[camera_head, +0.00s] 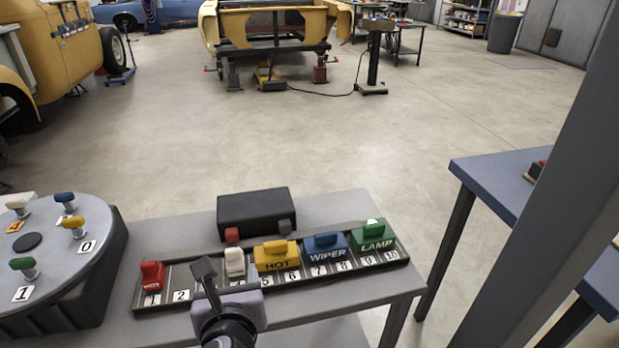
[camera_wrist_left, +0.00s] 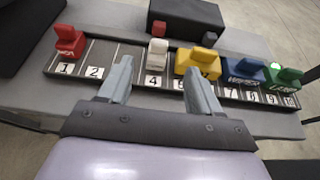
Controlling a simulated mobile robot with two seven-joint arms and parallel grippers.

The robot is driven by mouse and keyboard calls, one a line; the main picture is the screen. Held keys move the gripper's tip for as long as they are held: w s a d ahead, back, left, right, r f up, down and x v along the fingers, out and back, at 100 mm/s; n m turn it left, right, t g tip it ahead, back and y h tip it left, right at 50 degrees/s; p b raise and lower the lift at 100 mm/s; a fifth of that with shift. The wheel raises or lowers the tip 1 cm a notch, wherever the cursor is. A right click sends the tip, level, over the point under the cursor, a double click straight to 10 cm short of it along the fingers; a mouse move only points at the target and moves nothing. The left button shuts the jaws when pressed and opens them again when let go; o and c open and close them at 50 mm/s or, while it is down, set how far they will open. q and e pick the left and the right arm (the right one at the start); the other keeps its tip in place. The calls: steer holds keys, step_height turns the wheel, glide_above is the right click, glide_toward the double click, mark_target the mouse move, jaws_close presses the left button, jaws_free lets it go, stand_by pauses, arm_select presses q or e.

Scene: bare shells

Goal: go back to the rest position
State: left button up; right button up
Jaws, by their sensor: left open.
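My left gripper (camera_head: 216,276) is over the front of a numbered rail (camera_head: 182,282) on a grey table. In the left wrist view, my left gripper (camera_wrist_left: 158,72) has its two fingers apart with nothing held between them. A white block (camera_head: 234,262) stands in the rail just beyond the fingertips, around slot 4; I cannot tell whether a finger touches it. A red block (camera_head: 152,275) sits at slot 1. My right gripper is out of view.
A black box (camera_head: 255,209) stands behind the rail, with small red and grey parts at its front. A round stand (camera_head: 62,262) with several coloured knobs is at the left. A blue-topped table (camera_head: 497,178) is at the right. Open floor (camera_head: 330,140) lies beyond.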

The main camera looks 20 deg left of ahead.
arm_select(q)
steer(key=s+f+n+g+h, duration=0.4)
steer(key=s+f+n, duration=0.3)
steer(key=n, duration=0.7)
steer(key=s+f+n+g+h, duration=0.4)
steer(key=s+n, duration=0.4)
steer(key=n, duration=0.5)
steer(key=w+d+f+t+h, duration=0.1)
steer(key=w+d+f+t, duration=0.2)
steer(key=w+f+t, duration=0.3)
steer(key=shift+d+f+t, duration=0.35)
steer(key=shift+f+t, duration=0.15)
steer(key=shift+f, duration=1.45)
